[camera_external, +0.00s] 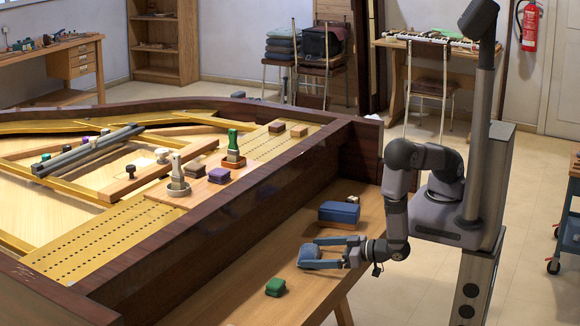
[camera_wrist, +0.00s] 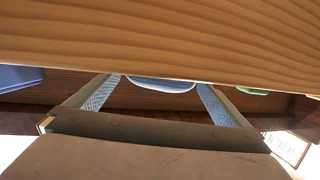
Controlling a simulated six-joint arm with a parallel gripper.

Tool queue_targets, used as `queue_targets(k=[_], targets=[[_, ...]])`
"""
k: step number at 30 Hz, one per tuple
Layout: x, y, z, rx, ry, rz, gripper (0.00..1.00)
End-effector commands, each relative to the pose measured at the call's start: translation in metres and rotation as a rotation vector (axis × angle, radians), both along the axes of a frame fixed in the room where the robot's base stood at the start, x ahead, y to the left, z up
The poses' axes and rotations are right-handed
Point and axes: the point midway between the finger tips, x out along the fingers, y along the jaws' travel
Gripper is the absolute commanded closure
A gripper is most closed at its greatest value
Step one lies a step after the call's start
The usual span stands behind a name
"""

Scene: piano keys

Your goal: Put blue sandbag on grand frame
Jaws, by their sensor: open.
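A light blue sandbag (camera_external: 310,257) lies on the wooden keybed shelf in front of the piano. My gripper (camera_external: 308,253) reaches in low from the right, its two fingers apart on either side of the bag. In the wrist view the rounded blue edge of the bag (camera_wrist: 160,84) shows between the fingertips. I cannot tell whether the fingers touch it. The grand frame (camera_external: 75,251) is the gold plate inside the piano, up behind the dark wooden rim.
A bigger blue block (camera_external: 339,211) on a wooden base sits behind my gripper. A small green bag (camera_external: 275,287) lies in front. The dark rim (camera_external: 250,210) stands between shelf and frame. Brushes and small bags (camera_external: 219,175) stand on the frame's right part.

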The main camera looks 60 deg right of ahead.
Motion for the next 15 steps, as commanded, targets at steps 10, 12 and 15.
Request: queue_targets(k=[10, 12, 15], targets=[[-0.0003, 0.0002, -0.0002, 0.0, 0.0, 0.001, 0.38], [-0.0001, 0.0006, 0.0007, 0.002, -0.002, 0.001, 0.48], [-0.0002, 0.0006, 0.0007, 0.002, -0.002, 0.001, 0.48]])
